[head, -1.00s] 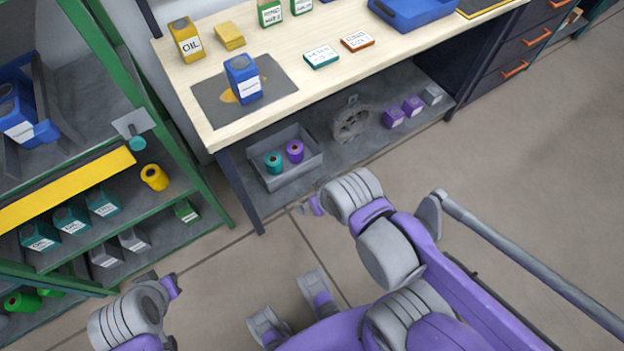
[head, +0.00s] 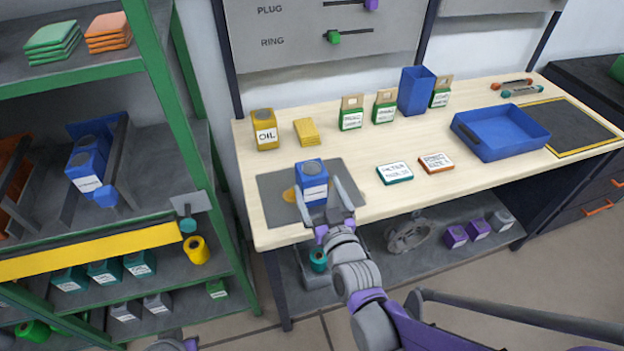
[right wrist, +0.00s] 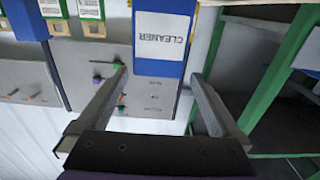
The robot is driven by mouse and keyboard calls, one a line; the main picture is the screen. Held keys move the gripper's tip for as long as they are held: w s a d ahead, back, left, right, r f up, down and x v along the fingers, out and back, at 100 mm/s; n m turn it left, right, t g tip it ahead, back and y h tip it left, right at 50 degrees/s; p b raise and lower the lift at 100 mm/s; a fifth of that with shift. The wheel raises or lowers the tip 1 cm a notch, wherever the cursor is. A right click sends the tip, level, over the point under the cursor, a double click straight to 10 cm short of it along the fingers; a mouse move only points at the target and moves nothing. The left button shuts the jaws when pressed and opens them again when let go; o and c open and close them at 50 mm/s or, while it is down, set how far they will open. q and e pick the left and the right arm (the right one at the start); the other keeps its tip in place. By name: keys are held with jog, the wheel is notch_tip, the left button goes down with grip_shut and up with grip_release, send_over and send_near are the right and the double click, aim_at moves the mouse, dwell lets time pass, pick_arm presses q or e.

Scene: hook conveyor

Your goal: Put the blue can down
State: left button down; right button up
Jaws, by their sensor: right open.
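The blue can (head: 311,184) stands upright on the dark grey mat (head: 352,168) at the left of the workbench, over a yellow mark. My right gripper (head: 318,186) is open, with its fingers at the near side of the can, one toward each side. In the right wrist view the can (right wrist: 163,32), with a white CLEANER label, appears upside down beyond and between the spread fingers (right wrist: 160,82). Whether a finger touches it is unclear. Of my left arm only a small part (head: 178,342) shows at the bottom edge; its fingers cannot be made out.
A yellow OIL can (head: 264,130) and yellow cloths (head: 306,132) stand behind the mat. Two labelled boxes, teal (head: 395,173) and orange (head: 436,163), lie to its right. A blue tray (head: 500,133) lies further right. A green-framed shelf (head: 165,90) stands left.

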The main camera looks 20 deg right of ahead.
aim_at(307, 161)
jog(key=w, duration=0.9)
jog(key=shift+w, duration=0.35)
jog(key=shift+r, duration=0.1)
jog(key=shift+s, duration=0.1)
grip_shut()
